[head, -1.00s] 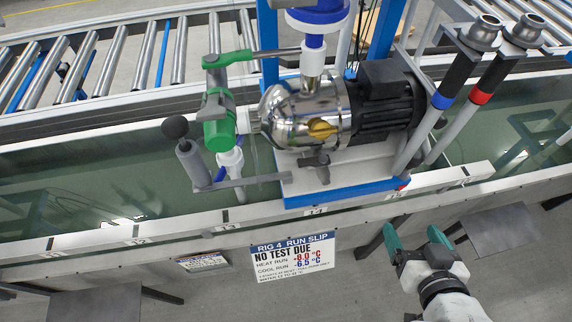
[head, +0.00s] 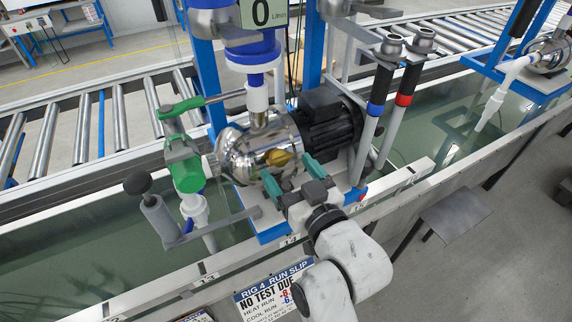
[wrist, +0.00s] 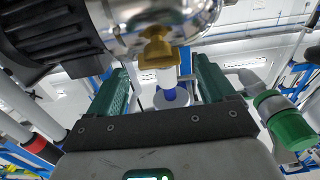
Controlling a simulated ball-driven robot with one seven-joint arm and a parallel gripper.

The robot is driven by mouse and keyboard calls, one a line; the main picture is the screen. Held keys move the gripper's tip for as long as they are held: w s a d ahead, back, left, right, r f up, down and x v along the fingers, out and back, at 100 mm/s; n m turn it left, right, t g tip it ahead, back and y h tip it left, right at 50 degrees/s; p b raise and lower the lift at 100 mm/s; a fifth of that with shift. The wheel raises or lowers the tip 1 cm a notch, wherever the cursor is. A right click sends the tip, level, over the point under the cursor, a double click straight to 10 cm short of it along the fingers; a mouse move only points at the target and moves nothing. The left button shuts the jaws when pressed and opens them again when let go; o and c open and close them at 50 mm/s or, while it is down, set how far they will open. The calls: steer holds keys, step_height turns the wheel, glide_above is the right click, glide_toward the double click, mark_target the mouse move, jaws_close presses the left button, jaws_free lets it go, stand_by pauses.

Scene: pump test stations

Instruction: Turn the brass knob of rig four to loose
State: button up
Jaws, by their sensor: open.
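The brass knob (head: 279,158) sits on the front of the polished steel pump housing (head: 245,150) of rig four. In the wrist view the brass knob (wrist: 156,48) shows ahead, between and just beyond the two teal fingers. My gripper (head: 289,179) is open and empty, just in front of the knob and slightly below it in the head view. In the wrist view my gripper's fingers (wrist: 160,85) stand on either side of the knob, apart from it as far as I can tell. The knob's loose or tight setting cannot be read.
A black motor (head: 328,120) adjoins the pump on the right. Green valves (head: 184,165) and a lever with a black ball (head: 138,184) stand left. Red and blue banded handles (head: 404,98) rise at right. The Rig 4 run slip (head: 272,290) hangs on the trough front.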

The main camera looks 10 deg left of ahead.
steer(key=shift+x, duration=1)
steer(key=shift+d, duration=0.1)
steer(key=c, duration=1.1)
